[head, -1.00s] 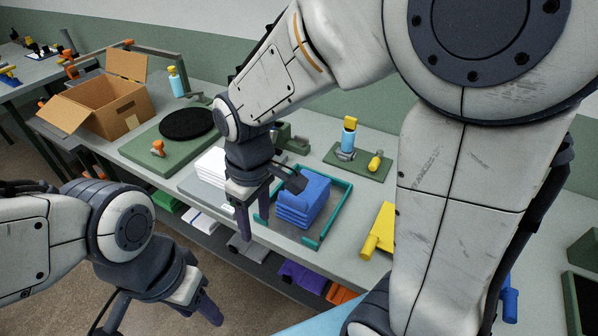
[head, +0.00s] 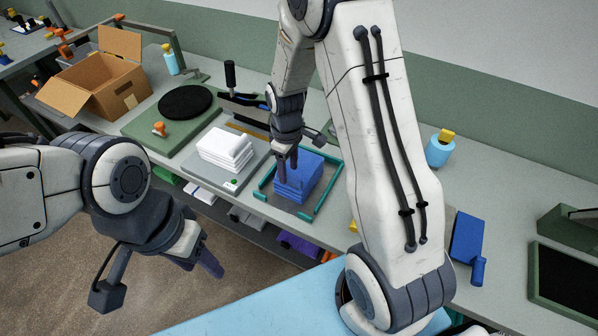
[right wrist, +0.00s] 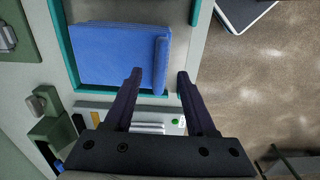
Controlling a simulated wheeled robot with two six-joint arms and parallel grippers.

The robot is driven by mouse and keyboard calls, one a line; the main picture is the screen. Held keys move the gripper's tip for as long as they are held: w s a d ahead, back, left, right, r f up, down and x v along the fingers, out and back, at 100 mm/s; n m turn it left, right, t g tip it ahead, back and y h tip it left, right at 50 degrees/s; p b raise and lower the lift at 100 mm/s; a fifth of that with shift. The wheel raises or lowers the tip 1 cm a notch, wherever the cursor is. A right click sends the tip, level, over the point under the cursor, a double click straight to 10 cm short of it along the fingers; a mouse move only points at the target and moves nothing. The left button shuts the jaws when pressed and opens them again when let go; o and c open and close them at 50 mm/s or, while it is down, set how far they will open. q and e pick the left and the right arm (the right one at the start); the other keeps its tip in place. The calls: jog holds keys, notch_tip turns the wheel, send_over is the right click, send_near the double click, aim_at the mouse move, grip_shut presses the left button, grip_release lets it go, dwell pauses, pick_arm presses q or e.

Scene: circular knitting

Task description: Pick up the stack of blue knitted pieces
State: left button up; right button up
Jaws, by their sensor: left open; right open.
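The stack of blue knitted pieces (head: 305,176) lies in a tray with teal edges (head: 327,197) on the bench. In the right wrist view, the stack (right wrist: 112,52) has a raised, folded-looking strip along its right side. My right gripper (head: 287,169) is open and empty at the stack's left side, fingers pointing down. In the right wrist view, one finger of the gripper (right wrist: 159,75) overlaps the stack and the other is beyond its right edge. I cannot tell whether they touch it. My left gripper (head: 204,262) is open and empty, in front of the bench.
A white stack (head: 225,148) lies on a grey plate left of the tray. A green board with a black disc (head: 185,102) and an open cardboard box (head: 110,88) stand farther left.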

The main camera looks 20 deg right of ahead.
jog(key=shift+f, duration=1.25)
grip_shut()
dwell(0.4)
